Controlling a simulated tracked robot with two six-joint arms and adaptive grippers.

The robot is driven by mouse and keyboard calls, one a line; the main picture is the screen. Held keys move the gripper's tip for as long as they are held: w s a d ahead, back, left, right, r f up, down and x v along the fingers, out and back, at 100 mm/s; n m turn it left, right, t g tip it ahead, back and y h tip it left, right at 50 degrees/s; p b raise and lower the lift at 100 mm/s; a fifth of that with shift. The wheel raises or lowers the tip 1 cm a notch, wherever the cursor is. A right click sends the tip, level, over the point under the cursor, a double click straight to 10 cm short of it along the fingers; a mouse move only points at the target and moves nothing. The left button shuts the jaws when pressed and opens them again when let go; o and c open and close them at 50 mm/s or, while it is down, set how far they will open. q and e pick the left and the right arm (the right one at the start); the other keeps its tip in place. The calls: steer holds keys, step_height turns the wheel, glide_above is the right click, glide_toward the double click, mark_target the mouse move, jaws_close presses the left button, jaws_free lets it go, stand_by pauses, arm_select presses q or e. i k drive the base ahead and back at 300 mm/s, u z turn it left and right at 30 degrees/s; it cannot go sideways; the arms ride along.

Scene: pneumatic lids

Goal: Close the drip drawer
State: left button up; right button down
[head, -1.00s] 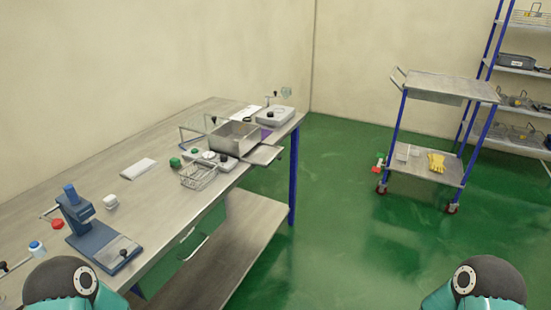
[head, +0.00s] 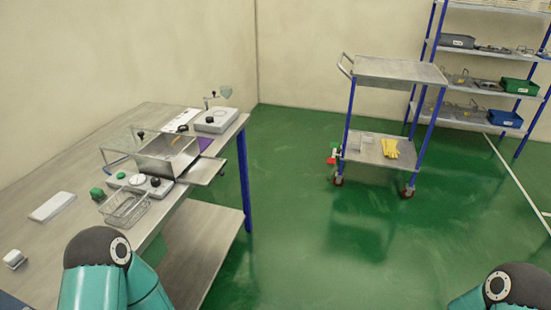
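The drip drawer (head: 207,172) is a flat, shallow metal tray at the right side of a steel box-shaped unit (head: 160,165) on the workbench. It sticks out from under the box toward the bench's right edge, so it stands open. Its handle is too small to make out. In the head view only upper parts of my two arms show, at the bottom left and bottom right. Neither of my grippers is in view, and both arms are well apart from the drawer.
The workbench (head: 120,122) runs along the left wall. A wire basket (head: 125,207) and a knobbed grey base (head: 152,186) are beside the box. A grey device (head: 215,121) stands behind. A trolley (head: 400,72) and shelving are at right. Green floor between is clear.

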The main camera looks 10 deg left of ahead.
mark_target(203, 170)
steer(key=z, duration=0.1)
steer(key=i, duration=1)
steer(key=u, duration=0.45)
steer(key=i, duration=0.5)
steer(key=u, duration=0.4)
steer(key=k, duration=0.9)
steer(key=u, duration=0.2)
steer(key=i, duration=0.9)
steer(key=z, duration=0.05)
